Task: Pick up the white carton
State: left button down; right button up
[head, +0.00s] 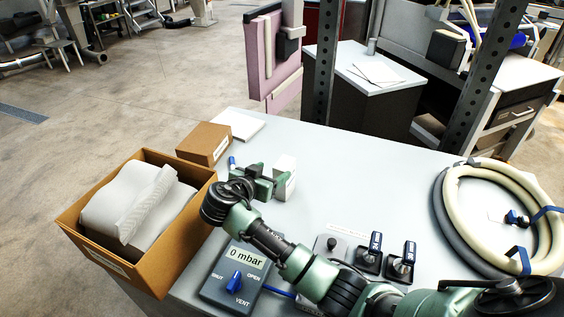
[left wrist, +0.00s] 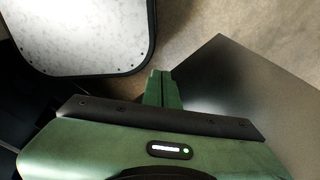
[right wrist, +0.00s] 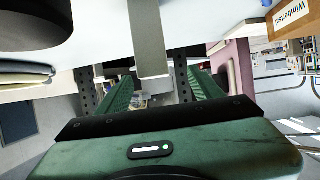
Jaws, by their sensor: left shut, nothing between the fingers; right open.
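The white carton (head: 287,167) stands upright on the grey table in the head view, just right of my right gripper (head: 272,180). The right gripper is open and low over the table, its fingers pointing at the carton. In the right wrist view a pale upright block, which looks like the carton (right wrist: 151,38), stands between the lines of the two spread fingers (right wrist: 160,88). I cannot tell whether they touch it. My left gripper (left wrist: 160,88) shows only in the left wrist view, its fingers together and empty.
A brown bin (head: 190,235) with grey packing stands at the table's left. A small brown box (head: 204,143) and a blue-capped item (head: 232,162) are behind the right gripper. A pressure gauge box (head: 235,277), valves (head: 401,262) and a coiled hose (head: 447,238) lie in front and right.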

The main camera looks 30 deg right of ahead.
aim_at(282, 167)
jog(key=shift+w+d+f, duration=0.1)
jog(key=shift+w+d, duration=0.15)
jog(key=shift+w, duration=0.1)
jog(key=shift+d+b, duration=0.25)
jog(key=shift+b, duration=0.1)
jog(key=shift+w+d+f+b, duration=0.1)
jog(key=shift+d+b, duration=0.1)
jog(key=shift+d, duration=0.35)
jog(key=shift+w+d+f+b, duration=0.1)
jog(key=shift+d+b, duration=0.05)
jog(key=shift+d, duration=0.4)
jog(key=b+x, duration=0.1)
jog(key=x, duration=0.2)
jog(key=shift+f, duration=0.15)
jog(key=shift+w+d+f, duration=0.1)
jog(key=shift+w+d, duration=0.25)
jog(key=shift+s, duration=0.1)
jog(key=c, duration=1.4)
pick_arm(q)
jog(key=f, duration=0.1)
jog(key=s+f, duration=0.1)
jog(key=shift+s+f, duration=0.1)
jog(key=shift+f, duration=0.2)
pick_arm(e)
grip_shut()
